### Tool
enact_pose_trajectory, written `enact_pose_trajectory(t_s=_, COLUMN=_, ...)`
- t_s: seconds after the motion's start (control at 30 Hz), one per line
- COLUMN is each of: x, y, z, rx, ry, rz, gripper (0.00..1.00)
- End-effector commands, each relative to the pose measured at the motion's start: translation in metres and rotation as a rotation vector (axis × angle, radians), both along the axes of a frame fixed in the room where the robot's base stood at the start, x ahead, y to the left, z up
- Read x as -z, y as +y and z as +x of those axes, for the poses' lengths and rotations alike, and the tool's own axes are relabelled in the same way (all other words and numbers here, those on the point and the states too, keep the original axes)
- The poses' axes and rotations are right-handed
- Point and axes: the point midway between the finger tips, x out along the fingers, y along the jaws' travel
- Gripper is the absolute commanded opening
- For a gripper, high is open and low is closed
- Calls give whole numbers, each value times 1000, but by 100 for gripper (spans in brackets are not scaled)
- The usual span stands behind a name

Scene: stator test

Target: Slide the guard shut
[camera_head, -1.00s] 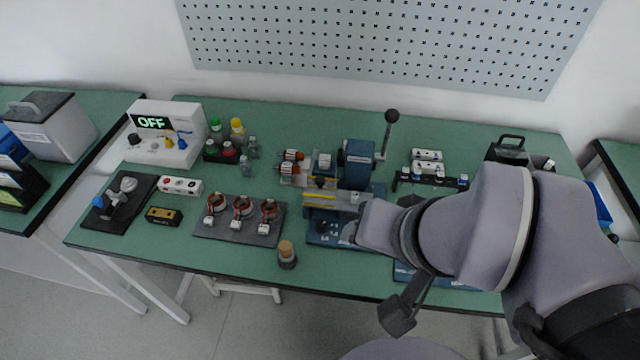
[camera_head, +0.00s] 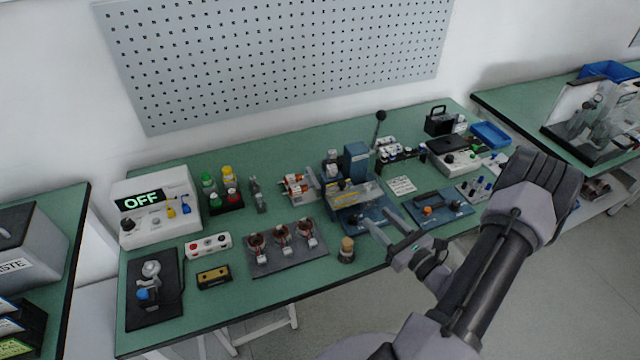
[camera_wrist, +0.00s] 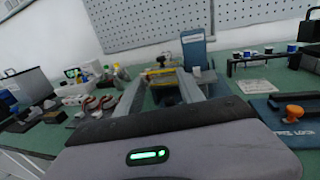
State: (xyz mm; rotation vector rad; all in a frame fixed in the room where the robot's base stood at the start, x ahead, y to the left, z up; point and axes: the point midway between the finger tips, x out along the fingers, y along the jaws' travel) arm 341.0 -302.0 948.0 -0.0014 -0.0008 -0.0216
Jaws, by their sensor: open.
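A blue bench press (camera_head: 356,165) with a black ball-topped lever stands near the middle of the green table. A guard with a yellow strip (camera_head: 350,190) sits across its front, low over the blue base. How far the guard is slid cannot be told. My gripper (camera_head: 377,217) is open, in front of the press and to its lower right in the head view, apparently empty. In the wrist view, the fingers (camera_wrist: 161,78) point toward the press (camera_wrist: 194,50), with the yellow strip (camera_wrist: 160,72) between their tips. Contact cannot be told.
A corked vial (camera_head: 346,250) stands at the front edge, left of my gripper. A dark mat with several coils (camera_head: 284,262) lies further left. A blue plate with an orange knob (camera_head: 440,207) lies to the right. A tester reading OFF (camera_head: 155,210) stands at the left.

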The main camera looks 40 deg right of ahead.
Motion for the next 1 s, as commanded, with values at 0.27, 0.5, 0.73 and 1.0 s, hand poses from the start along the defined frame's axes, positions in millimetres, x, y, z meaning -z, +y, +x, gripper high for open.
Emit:
enact_pose_trajectory(t_s=0.27, x=1, y=3, z=80, rx=-14, ry=-2, rz=-4, gripper=45)
enact_pose_trajectory(t_s=0.5, x=0, y=2, z=138, rx=-13, ry=-2, rz=-3, gripper=45)
enact_pose_trajectory(t_s=0.73, x=-1, y=1, z=164, rx=-10, ry=-1, rz=-1, gripper=45)
enact_pose_trajectory(t_s=1.0, x=-1, y=1, z=166, rx=-10, ry=0, rz=0, gripper=45)
